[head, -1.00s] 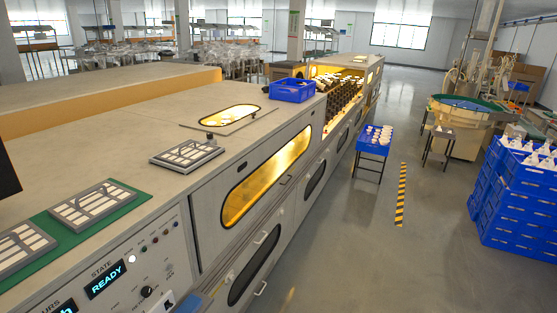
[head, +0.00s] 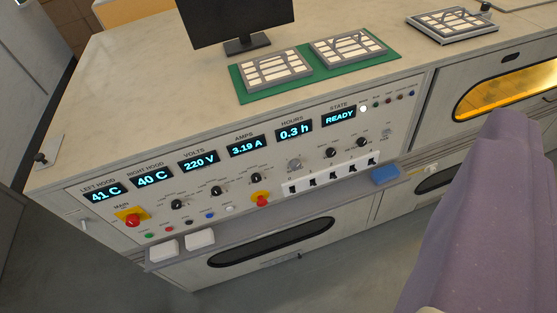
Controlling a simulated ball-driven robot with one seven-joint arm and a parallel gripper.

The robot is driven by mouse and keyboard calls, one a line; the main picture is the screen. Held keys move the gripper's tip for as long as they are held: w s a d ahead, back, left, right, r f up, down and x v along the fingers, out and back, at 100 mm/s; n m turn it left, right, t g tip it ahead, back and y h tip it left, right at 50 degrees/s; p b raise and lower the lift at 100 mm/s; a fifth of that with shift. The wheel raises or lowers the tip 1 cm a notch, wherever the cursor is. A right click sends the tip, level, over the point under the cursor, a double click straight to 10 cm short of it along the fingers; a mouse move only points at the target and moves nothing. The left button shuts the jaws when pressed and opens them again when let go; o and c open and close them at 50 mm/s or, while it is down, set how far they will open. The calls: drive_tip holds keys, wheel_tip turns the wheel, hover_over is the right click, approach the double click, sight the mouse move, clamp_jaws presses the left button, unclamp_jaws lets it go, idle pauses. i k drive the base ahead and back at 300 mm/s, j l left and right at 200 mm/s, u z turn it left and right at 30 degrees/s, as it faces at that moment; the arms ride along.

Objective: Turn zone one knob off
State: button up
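The control panel (head: 240,180) runs along the front of the bench in the head view. Several black knobs sit on it in a row below the displays: one at the left (head: 177,204), one in the middle (head: 216,191), one further right (head: 256,178), and two near the right end (head: 331,152) (head: 361,142). Their small labels are unreadable, so I cannot tell which is zone one or how it is set. A red main switch (head: 131,220) on a yellow plate is at the left. My gripper is not in view.
Displays read 41 C, 40 C, 220 V, 3.19 A, 0.3 h and READY. A second red knob (head: 261,198) sits low on the panel. A monitor (head: 240,22) stands on the bench. A purple shape, perhaps part of me, hides the lower right.

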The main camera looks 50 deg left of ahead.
sight(176, 204)
drive_tip(key=u, duration=1.8)
